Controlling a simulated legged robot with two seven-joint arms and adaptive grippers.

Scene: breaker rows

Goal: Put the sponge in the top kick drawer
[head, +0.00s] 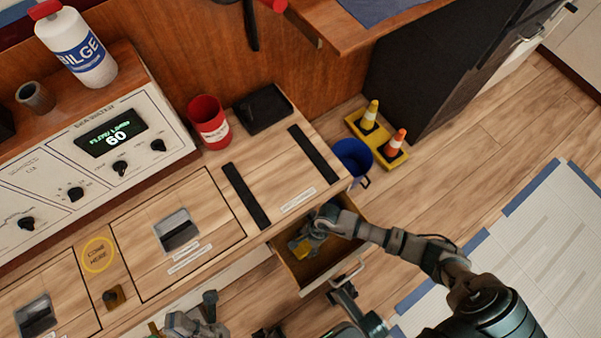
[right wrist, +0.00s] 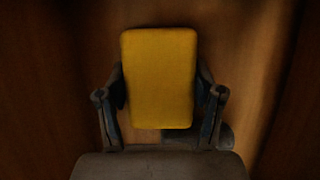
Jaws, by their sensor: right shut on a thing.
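The yellow sponge (right wrist: 160,78) stands between the two fingers of my right gripper (right wrist: 160,105) in the right wrist view, with wooden drawer walls around it. In the head view the sponge (head: 303,250) shows as a small yellow patch below the gripper (head: 302,243). My right gripper is shut on the sponge, inside the open wooden kick drawer (head: 328,262). The drawer is pulled out from under the counter end. My left gripper (head: 194,318) is at the bottom edge of the head view, away from the drawer, partly cut off; its fingers are unclear.
The wooden counter (head: 285,185) with black strips borders the drawer. A red cup (head: 208,122) and a bilge bottle (head: 78,48) stand behind. A blue bucket (head: 352,157) and small cones (head: 369,115) are on the floor. A white mat (head: 540,250) lies at right.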

